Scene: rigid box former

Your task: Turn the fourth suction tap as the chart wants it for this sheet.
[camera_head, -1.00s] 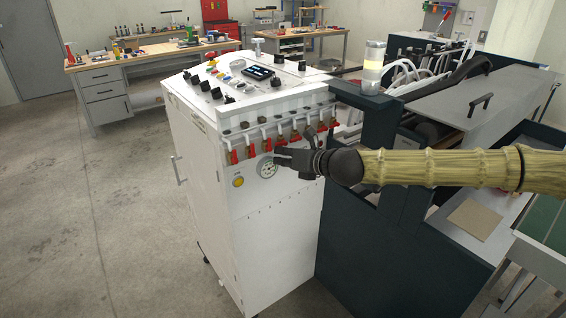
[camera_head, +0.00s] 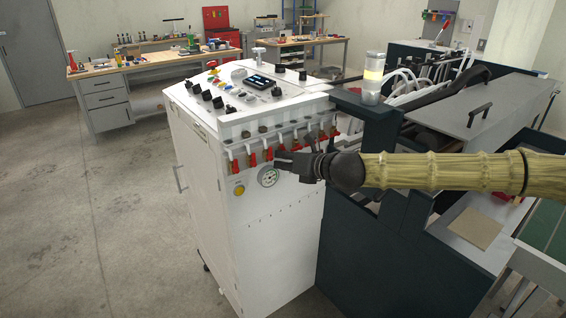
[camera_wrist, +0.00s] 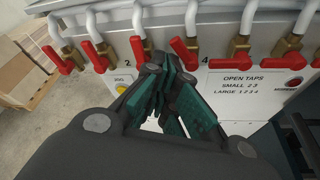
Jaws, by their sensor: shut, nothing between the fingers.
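A row of suction taps with red handles and brass bodies runs along the front of the white cabinet (camera_head: 262,215). In the wrist view a printed 4 stands beside the fourth tap (camera_wrist: 185,53), counted from the left; its red handle slants down to the right. The chart (camera_wrist: 243,88) reads "OPEN TAPS, SMALL 2 3, LARGE 1 2 3 4". A brown sheet (camera_head: 473,226) lies on the machine at the right; its size class is not clear. My gripper (camera_head: 279,160) is shut and empty, just below the taps; its fingers (camera_wrist: 163,98) sit beneath the fourth tap, with no clear contact.
A round gauge (camera_head: 268,177) and a yellow button (camera_head: 238,188) are on the cabinet front below the taps. Neighbouring taps (camera_wrist: 235,63) stand close on both sides. White hoses rise above them. A dark machine frame (camera_head: 350,235) stands right of the cabinet.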

